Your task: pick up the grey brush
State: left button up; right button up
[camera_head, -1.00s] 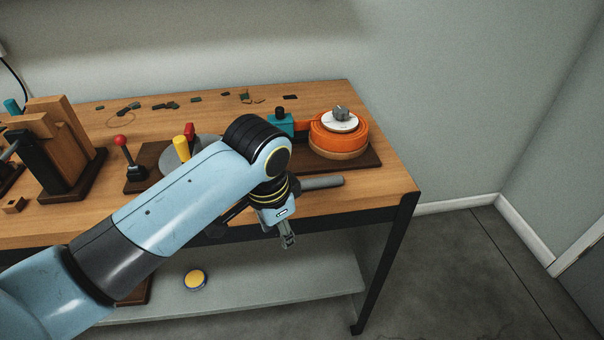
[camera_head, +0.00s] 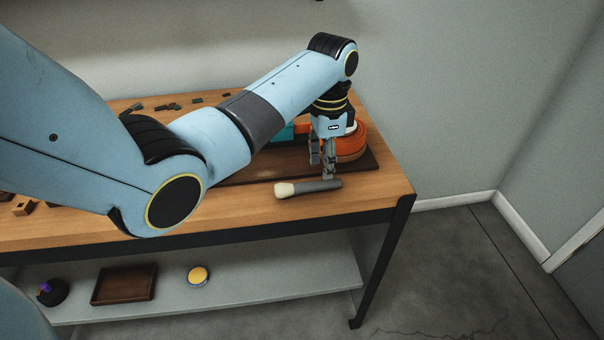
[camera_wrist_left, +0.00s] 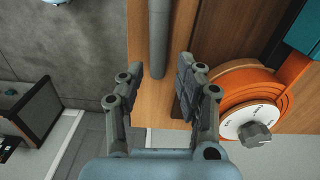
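The grey brush (camera_head: 318,186) lies on the wooden table near its front right edge, with a pale bristle tip at its left end. Its grey handle (camera_wrist_left: 158,40) also shows in the left wrist view, running down between the fingers from the top. My left gripper (camera_head: 329,174) points down just above the right part of the handle. In the left wrist view the left gripper (camera_wrist_left: 155,92) is open, with a finger on each side of the handle's line and a gap to both. My right gripper is not in view.
An orange round device (camera_head: 350,142) with a white dial (camera_wrist_left: 252,122) stands on a dark board close behind the gripper. The table's front edge (camera_head: 230,228) is near the brush. A lower shelf (camera_head: 250,282) holds a brown tray (camera_head: 124,284) and a yellow-topped disc (camera_head: 198,275).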

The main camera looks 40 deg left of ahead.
aim_at(322, 181)
pick_arm(q)
jog(key=shift+s+f+p, duration=0.15)
jog(key=shift+f+p, duration=0.15)
jog(key=shift+f, duration=2.5)
grip_shut()
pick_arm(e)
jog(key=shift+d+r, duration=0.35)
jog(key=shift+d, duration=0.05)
pick_arm(q)
jog(key=shift+r, duration=0.1)
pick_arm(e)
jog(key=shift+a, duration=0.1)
